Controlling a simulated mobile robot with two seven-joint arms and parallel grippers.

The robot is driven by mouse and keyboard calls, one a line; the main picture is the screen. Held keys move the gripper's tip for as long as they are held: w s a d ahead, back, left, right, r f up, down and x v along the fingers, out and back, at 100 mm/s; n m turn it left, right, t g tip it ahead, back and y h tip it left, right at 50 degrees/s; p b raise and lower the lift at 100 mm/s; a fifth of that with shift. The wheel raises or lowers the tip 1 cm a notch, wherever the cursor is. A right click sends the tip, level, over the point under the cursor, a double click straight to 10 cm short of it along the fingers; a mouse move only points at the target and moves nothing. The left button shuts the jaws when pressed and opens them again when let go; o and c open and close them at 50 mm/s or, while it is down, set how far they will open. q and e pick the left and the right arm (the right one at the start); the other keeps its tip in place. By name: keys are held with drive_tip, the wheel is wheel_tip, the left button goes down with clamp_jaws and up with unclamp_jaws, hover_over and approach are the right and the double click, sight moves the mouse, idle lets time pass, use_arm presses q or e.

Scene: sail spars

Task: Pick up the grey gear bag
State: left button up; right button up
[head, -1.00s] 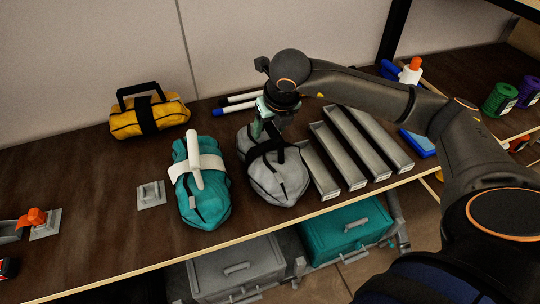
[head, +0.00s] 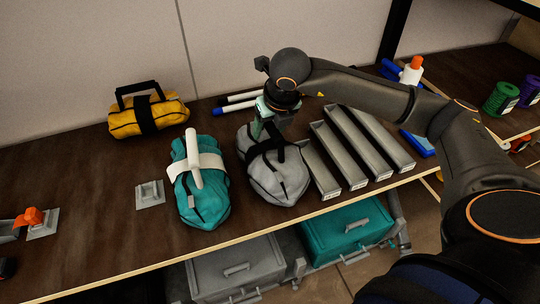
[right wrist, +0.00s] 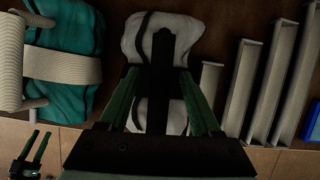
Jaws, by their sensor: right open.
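The grey gear bag (head: 276,180) lies on the dark wooden shelf, between the teal bag and the grey trays. It has a black strap and handle. My right gripper (head: 263,124) is at the bag's back part, pointing down over it. In the right wrist view the grey bag (right wrist: 188,32) is below the gripper, and the open green fingers (right wrist: 165,95) stand on either side of its black handle (right wrist: 163,60). I cannot tell whether the fingers touch the handle. My left gripper is not in the head view.
A teal bag (head: 212,205) with a white handle lies close on the left. Several narrow grey trays (head: 349,150) lie close on the right. A yellow bag (head: 160,115) is at the back left.

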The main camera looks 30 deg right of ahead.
drive_tip(key=shift+c, duration=0.3)
clamp_jaws()
idle(1.0)
